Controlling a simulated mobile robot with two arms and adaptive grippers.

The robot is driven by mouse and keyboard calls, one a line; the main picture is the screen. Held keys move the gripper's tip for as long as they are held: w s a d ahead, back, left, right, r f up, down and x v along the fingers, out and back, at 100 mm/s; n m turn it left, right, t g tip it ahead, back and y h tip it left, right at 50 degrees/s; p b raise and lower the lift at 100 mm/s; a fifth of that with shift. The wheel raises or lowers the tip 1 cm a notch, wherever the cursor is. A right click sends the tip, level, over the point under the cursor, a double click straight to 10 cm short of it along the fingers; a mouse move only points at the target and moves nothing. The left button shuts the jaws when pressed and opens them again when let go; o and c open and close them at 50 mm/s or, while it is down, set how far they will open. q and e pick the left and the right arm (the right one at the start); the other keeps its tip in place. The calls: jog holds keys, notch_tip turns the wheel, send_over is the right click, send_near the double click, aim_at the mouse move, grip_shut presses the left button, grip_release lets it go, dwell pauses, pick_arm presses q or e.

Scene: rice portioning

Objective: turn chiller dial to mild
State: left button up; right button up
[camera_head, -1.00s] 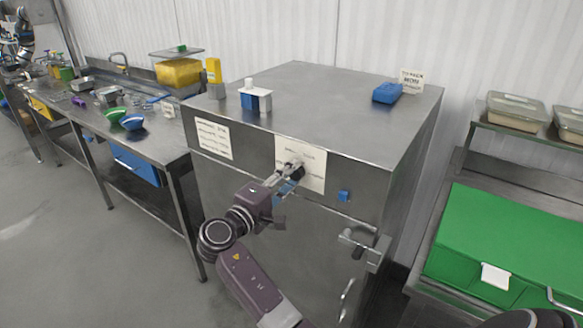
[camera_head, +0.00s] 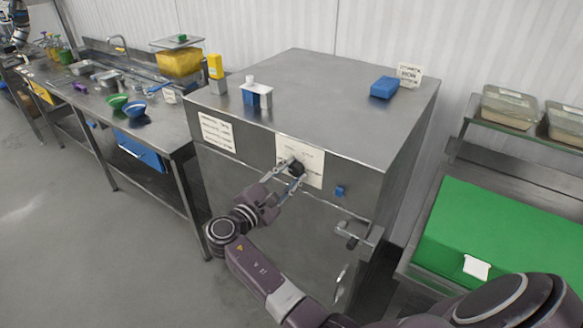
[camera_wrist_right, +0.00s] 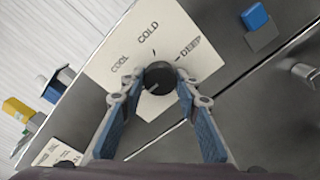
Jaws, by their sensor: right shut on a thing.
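The chiller (camera_head: 300,95) is a large steel cabinet in the middle of the head view. Its black round dial (camera_head: 297,168) sits on a white label (camera_head: 314,165) on the front. In the right wrist view the dial (camera_wrist_right: 159,77) is ringed by the words COOL, COLD and DEEP; I read no MILD, and the lower label is hidden by the fingers. A small pale mark shows on the dial's lower left. My right gripper (camera_head: 290,172) is shut on the dial, one finger at each side, also in the right wrist view (camera_wrist_right: 160,84). My left gripper is out of view.
A blue block (camera_head: 384,87), a sign (camera_head: 409,74) and a blue-and-white item (camera_head: 256,97) stand on the chiller top. A door handle (camera_head: 356,240) juts out at lower right. A green box (camera_head: 505,235) stands right; a steel counter (camera_head: 160,115) left.

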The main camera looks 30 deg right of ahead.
jog(key=shift+f+n, duration=0.1)
jog(key=shift+n, duration=0.3)
jog(key=o, duration=1.1)
jog(key=shift+o, duration=0.2)
jog(key=v, duration=0.7)
jog(key=shift+a, duration=0.3)
jog(key=shift+s, duration=0.1)
